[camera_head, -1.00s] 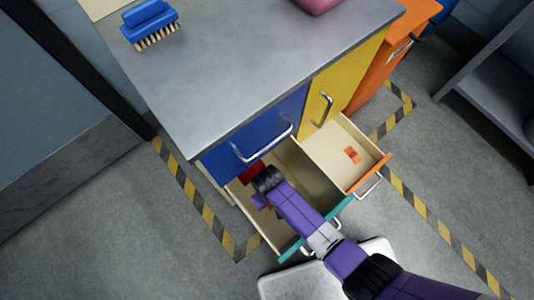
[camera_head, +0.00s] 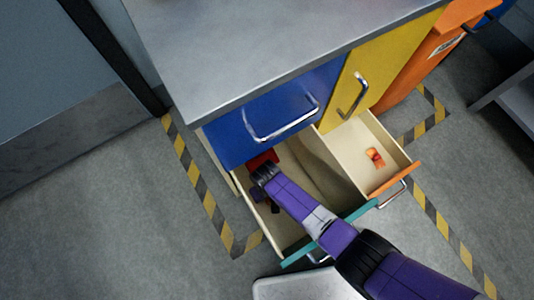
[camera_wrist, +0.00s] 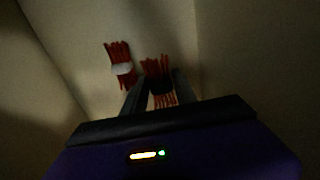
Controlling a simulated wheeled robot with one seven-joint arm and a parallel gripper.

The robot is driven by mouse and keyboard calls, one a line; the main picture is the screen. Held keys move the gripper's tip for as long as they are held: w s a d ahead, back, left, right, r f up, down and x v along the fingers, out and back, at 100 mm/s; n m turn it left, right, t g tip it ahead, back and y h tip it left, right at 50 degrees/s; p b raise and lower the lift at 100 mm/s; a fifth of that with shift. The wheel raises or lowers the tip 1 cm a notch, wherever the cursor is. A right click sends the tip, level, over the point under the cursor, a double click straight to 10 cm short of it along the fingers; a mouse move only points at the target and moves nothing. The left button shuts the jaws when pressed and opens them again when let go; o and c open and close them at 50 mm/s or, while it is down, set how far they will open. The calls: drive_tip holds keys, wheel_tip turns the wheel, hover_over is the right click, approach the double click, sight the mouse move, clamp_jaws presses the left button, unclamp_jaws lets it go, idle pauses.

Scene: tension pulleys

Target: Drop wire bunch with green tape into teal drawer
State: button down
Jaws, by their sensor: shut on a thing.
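The teal drawer (camera_head: 298,254) is pulled open below the blue cabinet front. My gripper (camera_head: 264,201) reaches down into it, with my arm crossing over the teal front edge. In the wrist view, my gripper (camera_wrist: 157,95) is shut on a bunch of red wires (camera_wrist: 155,68) with a dark band between the fingers. The band's colour is too dim to tell. A second red wire bunch (camera_wrist: 119,52) with a pale band lies in the drawer, just left of the held one. A red patch (camera_head: 263,160) shows at the drawer's back in the head view.
An open orange-fronted drawer (camera_head: 400,178) at the right holds a small orange-red bunch (camera_head: 375,157). The blue front's handle (camera_head: 282,127) sticks out above my gripper. The grey cabinet top (camera_head: 235,55) is above. Striped tape (camera_head: 195,180) marks the floor.

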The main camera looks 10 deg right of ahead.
drive_tip(key=shift+f, duration=0.65)
drive_tip(key=shift+f+b, duration=0.6)
drive_tip(key=shift+b, duration=0.1)
drive_tip(key=c, duration=1.3)
unclamp_jaws()
drive_tip(key=shift+o, duration=0.2)
wheel_tip(320, 180, up, 13)
drive_tip(key=p, duration=0.9)
drive_tip(key=shift+r, duration=0.15)
